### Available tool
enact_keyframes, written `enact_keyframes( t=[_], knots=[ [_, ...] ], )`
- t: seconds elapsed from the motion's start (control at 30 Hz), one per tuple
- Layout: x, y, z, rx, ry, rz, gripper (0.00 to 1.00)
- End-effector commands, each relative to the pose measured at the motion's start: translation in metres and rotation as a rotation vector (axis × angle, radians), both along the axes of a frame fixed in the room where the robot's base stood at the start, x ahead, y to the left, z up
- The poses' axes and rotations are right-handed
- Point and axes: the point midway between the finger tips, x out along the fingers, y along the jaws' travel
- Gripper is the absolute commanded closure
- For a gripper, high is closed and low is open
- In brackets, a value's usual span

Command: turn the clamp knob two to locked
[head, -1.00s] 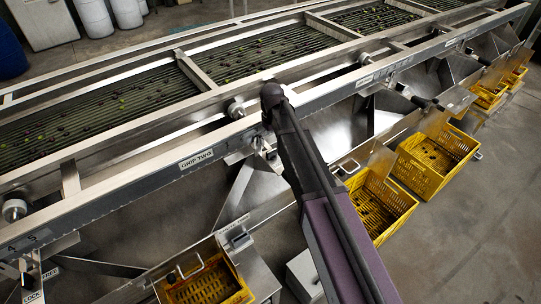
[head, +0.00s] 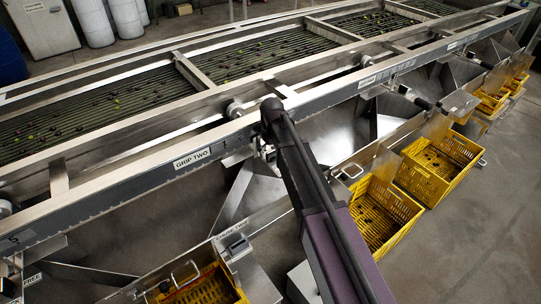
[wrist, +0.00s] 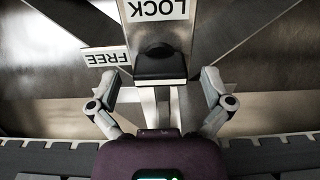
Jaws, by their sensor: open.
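In the wrist view, a black clamp knob (wrist: 160,66) sits between the two fingers of my gripper (wrist: 160,76). The fingers are spread apart with a gap on each side of the knob, and I see no contact. A white LOCK label (wrist: 155,10) is upside down directly beyond the knob. A white FREE label (wrist: 106,57), also upside down, is to its left. In the head view, the GRIP TWO plate (head: 192,158) is on the machine rail just left of my arm. My arm mostly hides the clamp there.
The long steel rail (head: 120,188) runs across the machine in front of the roller bed (head: 100,112), which carries olives. Yellow crates (head: 437,165) stand below on the right, and another crate (head: 210,288) is at the bottom. Steel chutes (head: 250,195) lie beneath the rail.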

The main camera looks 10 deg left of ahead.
Motion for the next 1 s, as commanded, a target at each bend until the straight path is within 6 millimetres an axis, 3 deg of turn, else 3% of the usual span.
enact_keyframes(
  t=[0.4,0.43,0.47,0.7,0.8,1.0],
  knots=[
    [0.0001,-0.0002,-0.0025,0.0,0.0,0.0,0.0],
    [0.0001,-0.0002,-0.0025,0.0,0.0,0.0,0.03],
    [0.0001,-0.0002,-0.0025,0.0,0.0,0.0,0.12],
    [0.0002,-0.0003,-0.0026,0.0,0.0,0.0,0.82],
    [0.0016,0.007,-0.0026,0.0,0.0,0.0,0.82],
    [0.0005,0.0006,-0.0026,0.001,-0.001,-0.011,0.82]
  ],
)
